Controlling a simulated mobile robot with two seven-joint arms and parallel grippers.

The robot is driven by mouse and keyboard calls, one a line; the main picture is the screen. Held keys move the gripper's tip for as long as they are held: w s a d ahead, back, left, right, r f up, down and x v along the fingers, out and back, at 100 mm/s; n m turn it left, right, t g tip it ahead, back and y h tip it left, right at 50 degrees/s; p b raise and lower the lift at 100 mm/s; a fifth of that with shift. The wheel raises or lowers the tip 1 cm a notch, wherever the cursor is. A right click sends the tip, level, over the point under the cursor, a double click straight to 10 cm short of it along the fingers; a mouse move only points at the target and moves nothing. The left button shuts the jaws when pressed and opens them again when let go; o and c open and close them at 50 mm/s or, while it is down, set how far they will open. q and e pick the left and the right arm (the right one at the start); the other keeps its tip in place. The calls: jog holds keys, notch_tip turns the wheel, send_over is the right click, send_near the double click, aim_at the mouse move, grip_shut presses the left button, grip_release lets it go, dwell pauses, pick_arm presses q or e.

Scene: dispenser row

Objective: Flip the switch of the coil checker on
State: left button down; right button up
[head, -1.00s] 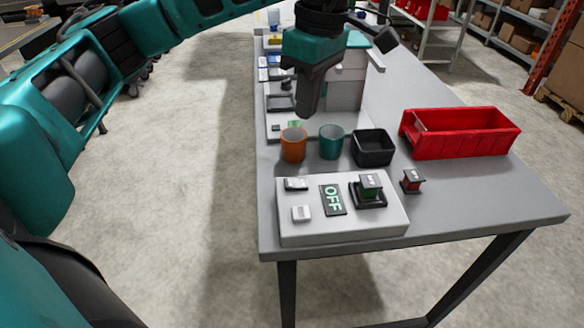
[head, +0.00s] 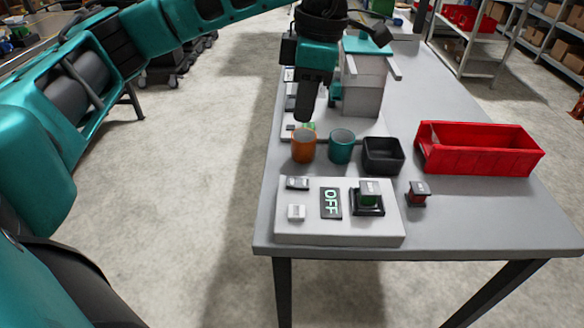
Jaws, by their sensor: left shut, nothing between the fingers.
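The coil checker (head: 340,230) is a white box at the table's near edge. Its dark display (head: 331,203) reads OFF in pale green letters. At its left are a dark labelled piece (head: 297,183) and a small white block (head: 296,213); I cannot tell which is the switch. My left gripper (head: 304,119) is shut and empty, pointing down in front of the far devices and just behind the orange cup in the picture, apart from the checker. My right gripper is out of view.
An orange cup (head: 303,147), a teal cup (head: 341,147) and a black bin (head: 383,156) stand behind the checker. A red coil (head: 418,194) sits to its right. A red tray (head: 480,160) lies farther right. The table's front right (head: 490,220) is clear.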

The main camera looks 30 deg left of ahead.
aim_at(290, 182)
pick_arm(q)
jog(key=shift+f, duration=0.1)
jog(key=f, duration=0.4)
jog(key=a+f, duration=0.1)
jog(key=f, duration=0.4)
jog(key=s+f, duration=0.1)
jog(key=f, duration=0.3)
jog(key=shift+a+f, duration=0.3)
jog(key=shift+f, duration=0.05)
